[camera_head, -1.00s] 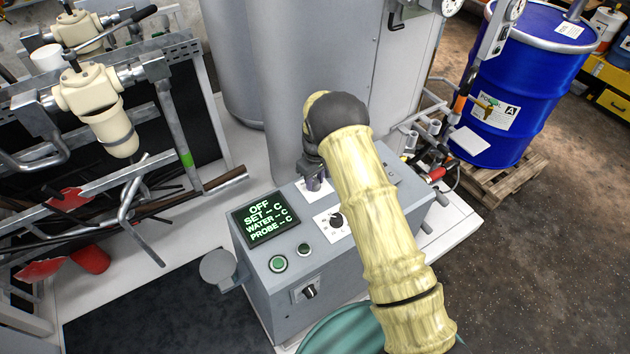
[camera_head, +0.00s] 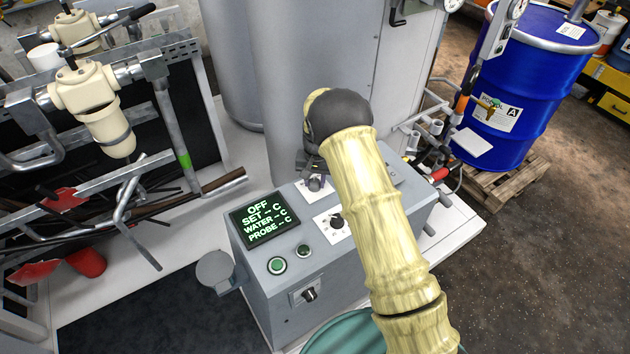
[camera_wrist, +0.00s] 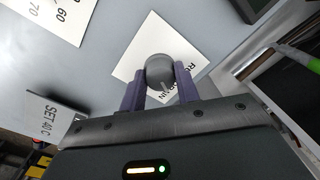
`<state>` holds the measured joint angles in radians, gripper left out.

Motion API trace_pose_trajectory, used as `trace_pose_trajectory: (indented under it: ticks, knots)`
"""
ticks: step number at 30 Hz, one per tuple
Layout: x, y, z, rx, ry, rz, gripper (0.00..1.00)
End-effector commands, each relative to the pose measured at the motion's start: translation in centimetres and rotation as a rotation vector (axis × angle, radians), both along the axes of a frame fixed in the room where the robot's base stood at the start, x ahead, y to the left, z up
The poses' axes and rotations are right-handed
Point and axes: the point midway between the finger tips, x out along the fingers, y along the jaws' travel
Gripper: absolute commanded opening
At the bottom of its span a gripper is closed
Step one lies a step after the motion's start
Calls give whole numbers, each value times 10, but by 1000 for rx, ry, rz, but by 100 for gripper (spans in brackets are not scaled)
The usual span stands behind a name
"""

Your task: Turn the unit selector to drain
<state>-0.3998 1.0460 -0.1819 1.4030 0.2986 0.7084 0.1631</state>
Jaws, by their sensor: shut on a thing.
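The unit selector (camera_wrist: 160,68) is a dark grey round knob on a white label plate (camera_wrist: 130,70) with partly hidden lettering that ends in "RAIN". My gripper (camera_wrist: 160,88) has its two purple fingers on either side of the knob, shut on it. A light pointer line on the knob faces toward my gripper body. In the head view my gripper (camera_head: 314,180) is at the back of the grey control box (camera_head: 270,300), mostly hidden by my own arm. The display (camera_head: 264,221) reads OFF, with dashes for SET, WATER and PROBE.
A second dial (camera_head: 336,221) on a white scale sits in front of my gripper. Green buttons (camera_head: 277,265) and a black switch (camera_head: 310,294) are on the box. A "SET 40 C" tag (camera_wrist: 50,115) stands close by in the wrist view. A blue drum (camera_head: 520,80) stands at the right.

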Motion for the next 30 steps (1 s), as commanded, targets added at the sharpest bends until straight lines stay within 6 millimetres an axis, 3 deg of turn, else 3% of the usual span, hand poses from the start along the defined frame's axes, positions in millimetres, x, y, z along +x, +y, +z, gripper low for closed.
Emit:
trace_pose_trajectory:
  ticks: [20, 21, 23, 24, 30]
  knots:
    - [1, 1, 2, 2, -5, -89, 9]
    - [1, 1, 2, 2, -5, -89, 37]
    - [1, 1, 2, 2, -5, -89, 49]
    - [1, 1, 1, 2, -4, -89, 53]
    - [1, 0, 1, 1, -3, -88, 53]
